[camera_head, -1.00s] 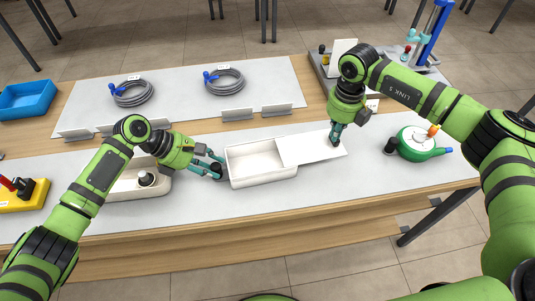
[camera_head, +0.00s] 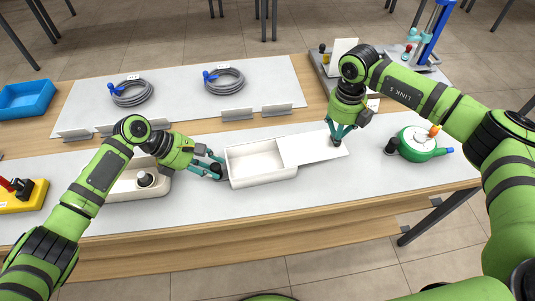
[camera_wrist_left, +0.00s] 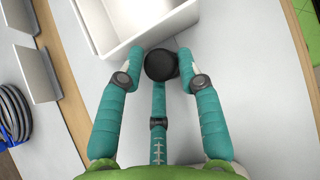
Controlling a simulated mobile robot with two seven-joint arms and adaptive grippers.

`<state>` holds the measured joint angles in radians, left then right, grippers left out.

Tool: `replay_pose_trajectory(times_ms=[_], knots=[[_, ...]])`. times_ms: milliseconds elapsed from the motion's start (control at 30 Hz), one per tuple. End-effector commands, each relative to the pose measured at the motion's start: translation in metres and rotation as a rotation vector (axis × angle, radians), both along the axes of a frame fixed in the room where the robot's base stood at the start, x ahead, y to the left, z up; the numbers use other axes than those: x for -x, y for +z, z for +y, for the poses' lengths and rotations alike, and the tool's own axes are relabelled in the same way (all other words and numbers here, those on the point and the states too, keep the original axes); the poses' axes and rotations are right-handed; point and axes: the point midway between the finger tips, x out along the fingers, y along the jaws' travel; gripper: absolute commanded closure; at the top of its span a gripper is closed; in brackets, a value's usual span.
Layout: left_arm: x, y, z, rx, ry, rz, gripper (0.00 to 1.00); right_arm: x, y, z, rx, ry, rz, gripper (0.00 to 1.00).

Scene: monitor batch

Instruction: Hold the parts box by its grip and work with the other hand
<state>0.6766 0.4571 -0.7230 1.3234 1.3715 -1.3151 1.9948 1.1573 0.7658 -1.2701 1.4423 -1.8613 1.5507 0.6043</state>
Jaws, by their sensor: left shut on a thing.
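The white parts box (camera_head: 262,178) stands on the grey mat, its left part uncovered and apparently empty inside. Its flat white lid (camera_head: 312,148) is slid to the right and sticks out past the box's right end. My left gripper (camera_head: 219,167) is shut on the dark round grip (camera_wrist_left: 160,65) at the box's left end; the box wall (camera_wrist_left: 128,45) shows just beyond it. My right gripper (camera_head: 341,132) is open above the lid's right end, its fingers spread over a small dark knob (camera_head: 336,142).
A green rounded tool (camera_head: 418,146) lies right of the lid. A whitish holder (camera_head: 125,186) with a dark-based knob is left of the box. Cable coils (camera_head: 224,80) lie behind, with low metal plates (camera_head: 277,110) in front of them. A blue bin (camera_head: 27,99) is far left.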

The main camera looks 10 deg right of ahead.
Motion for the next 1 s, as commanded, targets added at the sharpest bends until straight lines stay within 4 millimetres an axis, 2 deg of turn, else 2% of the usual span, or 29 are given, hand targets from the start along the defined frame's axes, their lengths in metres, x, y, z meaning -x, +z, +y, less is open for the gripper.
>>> replay_pose_trajectory(times_ms=[33, 300, 500, 700, 1000], knots=[[0.002, -0.007, 0.003, -0.014, 0.003, 0.007, 1.00, -0.001, 0.009, -0.001, 0.000, -0.002, -0.006, 0.67], [0.002, -0.007, 0.003, -0.014, 0.002, 0.007, 1.00, 0.000, 0.070, 0.002, -0.004, -0.001, -0.017, 0.67], [0.002, -0.007, 0.003, -0.014, 0.001, 0.008, 1.00, 0.001, 0.104, 0.003, -0.006, -0.001, -0.020, 0.67], [0.003, -0.007, 0.002, -0.014, -0.001, 0.009, 1.00, 0.002, 0.117, 0.003, -0.006, -0.001, -0.020, 0.67], [0.003, -0.007, 0.002, -0.014, -0.001, 0.009, 1.00, 0.002, 0.118, 0.003, -0.006, -0.001, -0.020, 0.67]])
